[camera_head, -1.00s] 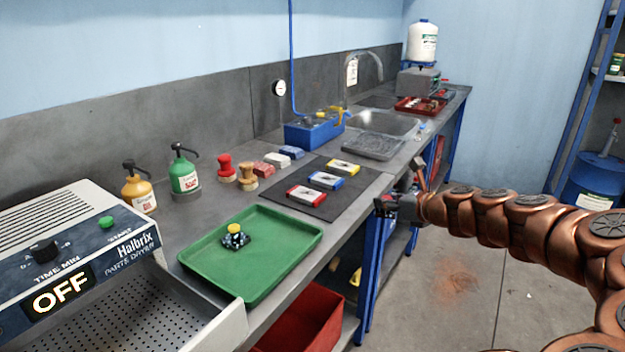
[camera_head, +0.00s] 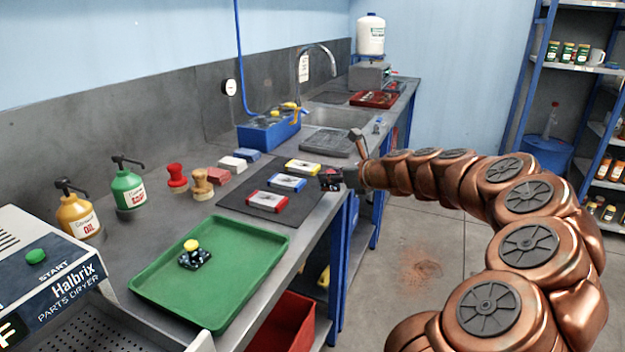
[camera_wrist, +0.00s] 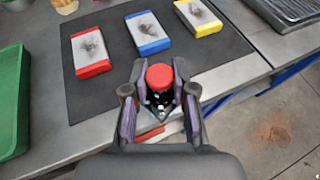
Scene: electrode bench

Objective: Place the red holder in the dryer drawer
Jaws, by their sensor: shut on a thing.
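The red holder (camera_wrist: 160,77) has a round red knob over a dark body. My gripper (camera_wrist: 152,98) is shut on it, with a finger on each side of the dark body. In the head view, my gripper (camera_head: 332,180) is above the bench's front edge, beside the dark mat; the holder shows there only as a small reddish patch. The dryer drawer (camera_head: 95,335) is at the lower left, pulled out, with a perforated floor; the visible part is empty. It is partly cut off by the frame.
A green tray (camera_head: 150,285) bearing a yellow-knobbed holder (camera_head: 193,253) lies between the drawer and the dark mat (camera_head: 232,198). Red, blue and yellow-edged blocks lie on the mat. Oil and green pump bottles (camera_head: 128,190) stand behind the tray. A blue caddy (camera_head: 268,132) stands farther back.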

